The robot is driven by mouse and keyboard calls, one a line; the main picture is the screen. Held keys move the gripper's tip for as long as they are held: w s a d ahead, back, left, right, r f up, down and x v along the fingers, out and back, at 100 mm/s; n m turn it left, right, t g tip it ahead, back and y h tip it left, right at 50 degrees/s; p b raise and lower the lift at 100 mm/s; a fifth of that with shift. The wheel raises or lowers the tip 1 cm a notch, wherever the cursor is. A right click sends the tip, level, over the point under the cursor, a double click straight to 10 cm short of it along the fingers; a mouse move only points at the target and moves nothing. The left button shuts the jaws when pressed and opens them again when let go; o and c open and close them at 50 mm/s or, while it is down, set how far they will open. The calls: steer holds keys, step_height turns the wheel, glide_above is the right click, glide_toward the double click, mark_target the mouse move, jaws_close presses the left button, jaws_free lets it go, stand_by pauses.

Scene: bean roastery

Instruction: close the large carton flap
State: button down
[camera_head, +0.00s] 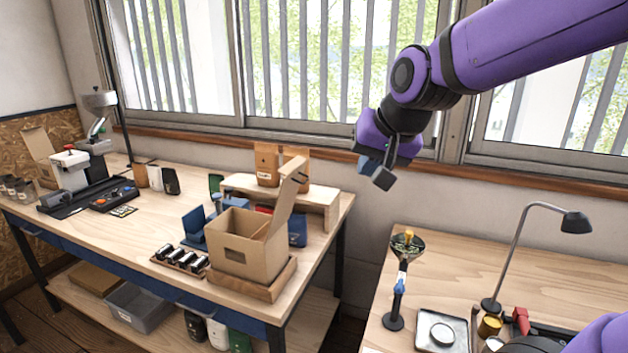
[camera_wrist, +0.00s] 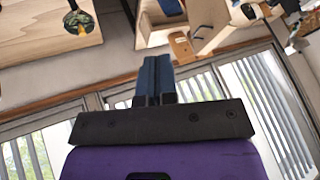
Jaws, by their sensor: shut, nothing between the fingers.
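An open cardboard carton (camera_head: 245,252) stands on a wooden board on the left bench. Its tall flap (camera_head: 283,203) stands up at the right side, leaning slightly outward, and the top of the carton is open. My gripper (camera_head: 378,176) is in the air to the right of the carton and higher than it, in front of the wall below the window. It touches nothing. In the wrist view my gripper's blue fingers (camera_wrist: 153,72) are together and empty. Cardboard-coloured parts show at the top of that view, partly cut off.
A wooden riser (camera_head: 320,200) with brown bags stands just behind the carton. A rack of small dark jars (camera_head: 180,260) lies at its left. The right bench (camera_head: 480,265) holds a stand, a scale and a lamp (camera_head: 540,225). A gap separates the benches.

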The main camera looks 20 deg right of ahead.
steer(key=w+a+f+m, duration=0.1)
steer(key=w+f, duration=0.3)
steer(key=w, duration=0.4)
steer(key=w+a+f+m, duration=0.1)
steer(key=w+f, duration=0.4)
steer(key=w, duration=0.3)
steer(key=shift+w+a+m+t, duration=0.3)
steer(key=shift+a+m+t, duration=0.05)
steer(key=shift+m+t, duration=0.05)
steer(key=shift+w+a, duration=0.1)
stand_by(0.6)
